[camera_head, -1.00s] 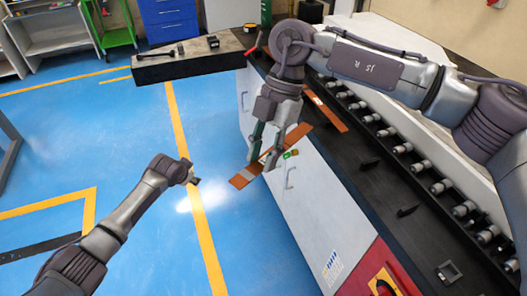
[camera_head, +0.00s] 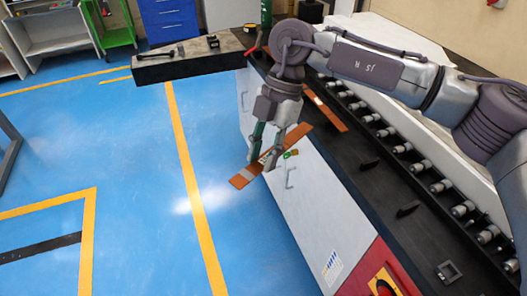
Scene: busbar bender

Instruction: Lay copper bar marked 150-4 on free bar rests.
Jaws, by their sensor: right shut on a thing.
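My right gripper (camera_head: 262,158) points down and is shut on a copper bar (camera_head: 243,178). The bar is held tilted in front of the white cabinet's top edge, its lower left end over the blue floor side and its upper right end toward the black bench top. Its marking is too small to read. A second copper bar (camera_head: 328,112) lies on the bench top behind the gripper. Small black rests (camera_head: 371,164) stand on the bare bench top to the right, with another (camera_head: 407,209) nearer to me. My left gripper is out of view.
The black bench top (camera_head: 385,190) has free room around the small rests. A row of metal rollers (camera_head: 440,187) runs along its back side. A square metal frame (camera_head: 449,271) lies near the front. A red panel (camera_head: 372,268) ends the white cabinet (camera_head: 318,205). The blue floor is clear.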

